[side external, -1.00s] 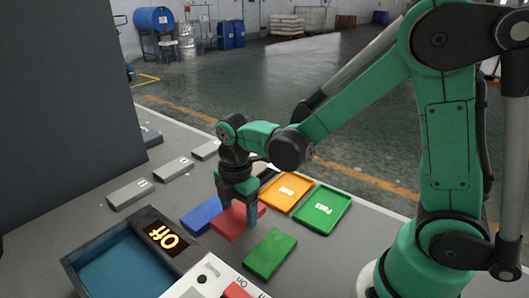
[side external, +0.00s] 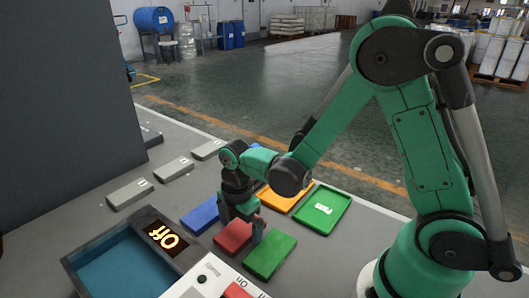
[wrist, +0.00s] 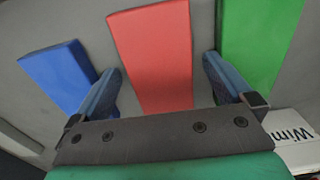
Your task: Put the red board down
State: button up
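The red board (side external: 233,238) lies flat on the grey table between the blue board (side external: 201,214) and the green board (side external: 270,256). My gripper (side external: 242,226) is low over the red board, its fingers pointing down. In the wrist view, the open fingers (wrist: 162,72) stand on either side of the red board (wrist: 155,50), with a narrow gap showing on each side. The blue board (wrist: 60,75) is left of the left finger, and the green board (wrist: 258,40) is right of the right finger. My gripper hides part of the red board in the side view.
An orange tray (side external: 283,203) and a green tray (side external: 321,209) lie behind the boards. Grey labelled blocks (side external: 130,194) lie at the back left.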

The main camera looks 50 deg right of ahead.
aim_at(240, 229)
jog(key=shift+r, duration=2.4)
jog(key=shift+s+r+m, duration=0.1)
jog(key=shift+r+m, duration=0.3)
jog(key=shift+r, duration=0.3)
jog(key=s+d+r+m+t, duration=0.2)
jog(key=r+m+t, duration=0.4)
jog(key=m, duration=0.9)
jog(key=shift+s+d+r+t, duration=0.3)
jog(key=shift+s+r, duration=0.25)
jog(key=shift+s, duration=0.35)
jog(key=shift+s+d+r+m+t, duration=0.15)
jog(key=shift+m+t, duration=0.15)
jog(key=shift+m, duration=0.7)
jog(key=shift+c, duration=0.9)
